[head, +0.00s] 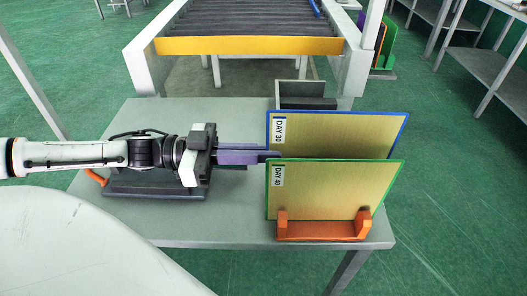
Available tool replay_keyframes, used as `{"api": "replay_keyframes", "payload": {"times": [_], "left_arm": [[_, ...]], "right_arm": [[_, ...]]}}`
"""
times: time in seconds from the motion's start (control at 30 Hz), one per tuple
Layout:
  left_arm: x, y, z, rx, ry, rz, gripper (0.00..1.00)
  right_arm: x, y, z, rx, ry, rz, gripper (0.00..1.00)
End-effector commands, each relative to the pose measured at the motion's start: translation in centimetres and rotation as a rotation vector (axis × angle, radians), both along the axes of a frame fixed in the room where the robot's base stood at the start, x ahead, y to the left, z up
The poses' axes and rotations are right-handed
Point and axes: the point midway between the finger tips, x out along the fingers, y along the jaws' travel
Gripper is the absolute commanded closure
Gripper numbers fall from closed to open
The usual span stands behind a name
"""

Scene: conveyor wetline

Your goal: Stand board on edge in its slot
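A tan board with a blue edge (340,130), labelled DAY 30, stands upright on edge; its lower part is hidden behind the front board. A second tan board with a green edge (335,190), labelled DAY 40, stands on edge in an orange holder (322,232) at the table's front. My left gripper (268,155) reaches in from the left with purple fingers at the blue-edged board's left edge. One finger overlaps its face, and the fingers look shut on it. Whether its bottom edge sits in a slot is hidden. My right gripper is out of view.
A grey holder (306,90) stands behind the boards at the table's back edge. A dark flat base (150,192) lies under my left arm. The grey table (220,222) is bare at front left. A roller conveyor with a yellow front bar (250,46) is beyond.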

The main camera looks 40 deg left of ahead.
Motion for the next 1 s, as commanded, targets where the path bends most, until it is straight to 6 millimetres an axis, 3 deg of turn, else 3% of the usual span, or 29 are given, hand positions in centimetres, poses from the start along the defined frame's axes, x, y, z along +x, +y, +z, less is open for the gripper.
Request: {"api": "replay_keyframes", "payload": {"times": [1.0], "left_arm": [[0.0,0.0,-2.7,-0.002,-0.003,-0.001,1.0]], "right_arm": [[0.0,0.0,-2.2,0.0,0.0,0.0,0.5]]}}
